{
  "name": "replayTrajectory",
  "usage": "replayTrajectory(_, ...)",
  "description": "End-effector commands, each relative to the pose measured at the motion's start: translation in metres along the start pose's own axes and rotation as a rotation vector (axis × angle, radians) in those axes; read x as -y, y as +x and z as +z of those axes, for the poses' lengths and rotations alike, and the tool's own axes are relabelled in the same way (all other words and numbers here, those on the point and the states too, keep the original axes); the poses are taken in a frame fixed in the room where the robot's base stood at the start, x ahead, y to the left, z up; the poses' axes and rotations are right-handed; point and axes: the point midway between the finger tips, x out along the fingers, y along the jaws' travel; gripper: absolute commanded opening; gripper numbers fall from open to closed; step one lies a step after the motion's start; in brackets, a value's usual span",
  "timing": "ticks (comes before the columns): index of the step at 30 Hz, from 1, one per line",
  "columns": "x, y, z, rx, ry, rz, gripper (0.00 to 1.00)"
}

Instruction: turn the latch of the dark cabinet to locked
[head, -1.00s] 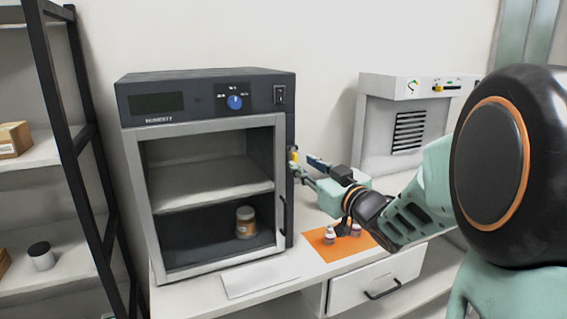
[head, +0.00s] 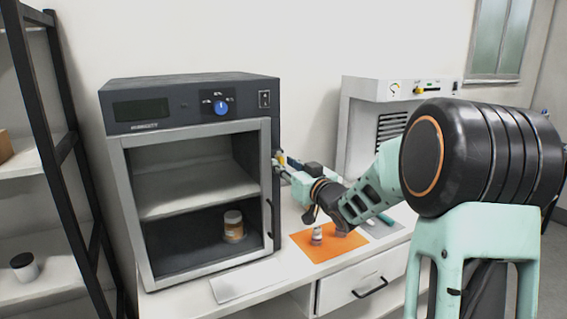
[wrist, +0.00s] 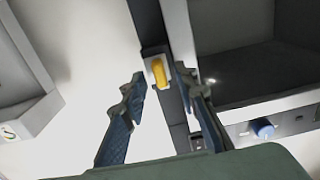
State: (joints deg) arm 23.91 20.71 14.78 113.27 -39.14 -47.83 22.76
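The dark cabinet (head: 190,93) stands on the table with its light-framed glass door (head: 125,210) shut. In the head view my gripper (head: 286,164) is at the cabinet's right side and mostly hides the latch. In the wrist view my gripper (wrist: 160,78) is open, with one blue-padded finger on each side of the latch. The right finger is very close to it; I cannot tell whether they touch.
An orange mat (head: 325,247) with small bottles lies under my forearm. A white card (head: 248,281) lies before the cabinet. A light grey device (head: 362,105) stands at the right. A dark shelf rack (head: 70,150) stands at the left. A jar (head: 233,226) is inside the cabinet.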

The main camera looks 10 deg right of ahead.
Motion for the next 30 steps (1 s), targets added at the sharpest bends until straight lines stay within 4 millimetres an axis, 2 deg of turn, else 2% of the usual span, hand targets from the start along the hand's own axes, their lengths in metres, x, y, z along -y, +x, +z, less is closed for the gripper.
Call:
replayTrajectory(4, 0.0002, 0.0101, -0.0003, -0.001, 0.001, 0.0, 0.28)
replayTrajectory(13, 0.0004, 0.0117, 0.0, -0.001, 0.001, 0.0, 0.28)
replayTrajectory(21, 0.0003, 0.0115, -0.0001, -0.001, 0.0, 0.0, 0.0)
replayTrajectory(30, 0.0004, 0.0114, 0.0009, -0.001, -0.011, 0.0, 0.0)
